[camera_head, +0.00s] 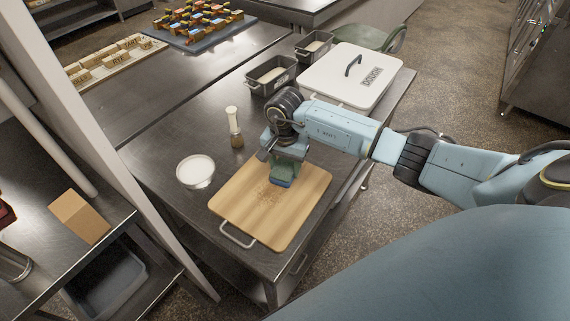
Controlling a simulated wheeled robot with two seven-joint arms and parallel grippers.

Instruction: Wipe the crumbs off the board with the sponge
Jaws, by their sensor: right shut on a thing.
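The wooden board (248,213) lies on the steel table, with a metal handle at its front left end. My right gripper (287,160) comes in from the right and is over the far end of the board. It is shut on the sponge (282,178), a green and blue block that is at or just above the board's surface; I cannot tell if it touches. A faint patch of small marks, perhaps crumbs (266,193), shows on the board left of the sponge. My left gripper is not in view.
A white bowl (195,171) and a brush-like or shaker-like item (235,127) stand left of the board. Two dark loaf tins (271,75) and a white lidded dough box (350,75) stand behind. The steel table (170,140) is clear at the left.

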